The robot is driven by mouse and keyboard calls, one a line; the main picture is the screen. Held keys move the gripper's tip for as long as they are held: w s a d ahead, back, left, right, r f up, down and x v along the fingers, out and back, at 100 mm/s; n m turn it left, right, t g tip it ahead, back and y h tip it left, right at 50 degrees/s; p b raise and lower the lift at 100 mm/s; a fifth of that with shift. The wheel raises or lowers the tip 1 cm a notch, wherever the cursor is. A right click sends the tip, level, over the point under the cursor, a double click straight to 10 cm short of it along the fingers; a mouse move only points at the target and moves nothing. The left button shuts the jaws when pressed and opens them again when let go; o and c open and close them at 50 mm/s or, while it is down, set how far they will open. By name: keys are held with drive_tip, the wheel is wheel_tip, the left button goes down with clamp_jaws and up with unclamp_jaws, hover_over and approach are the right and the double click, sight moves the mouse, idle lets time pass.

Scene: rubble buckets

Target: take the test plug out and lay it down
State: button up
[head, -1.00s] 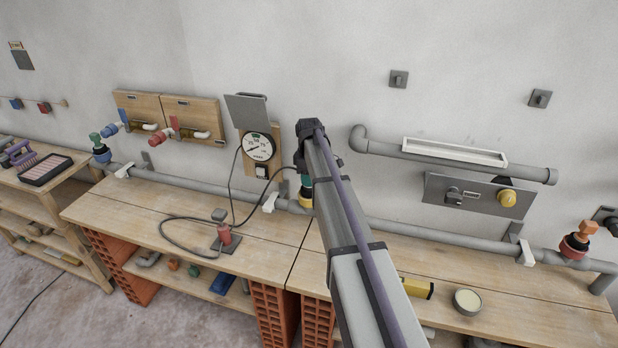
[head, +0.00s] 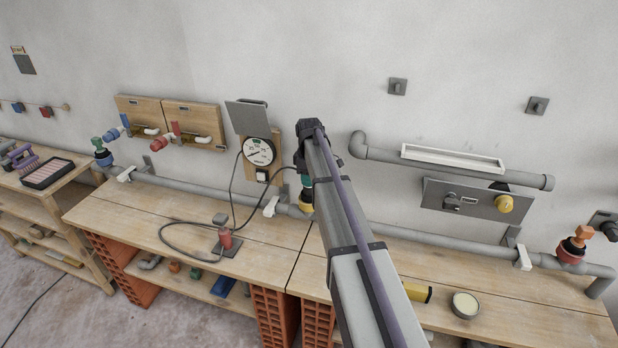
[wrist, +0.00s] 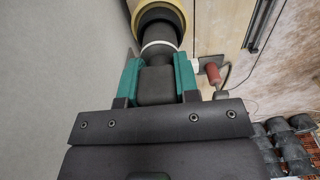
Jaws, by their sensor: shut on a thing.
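The test plug (wrist: 155,86) is a dark grey block with a pale ring and a dark round body, in the wrist view. My gripper (wrist: 158,72) is shut on it, one teal finger on each side. Beyond the ring, the plug's dark body lines up with the yellow collar (wrist: 178,12) of a pipe branch. How deep it sits in the collar I cannot tell. In the head view, my gripper (head: 307,181) is mostly hidden by my arm, just above the yellow collar (head: 306,203); the plug is hidden there.
A gauge (head: 259,151) with a black hose hangs on the wall. A red piece on a dark plate (head: 226,240) stands on the bench (head: 170,213). A grey pipe (head: 400,231) runs along the wall. A round tin (head: 465,305) lies right. Bare bench lies left of the plate.

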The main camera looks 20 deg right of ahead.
drive_tip(key=shift+r+p, duration=2.3)
drive_tip(key=shift+r, duration=0.3)
drive_tip(key=shift+f, duration=0.1)
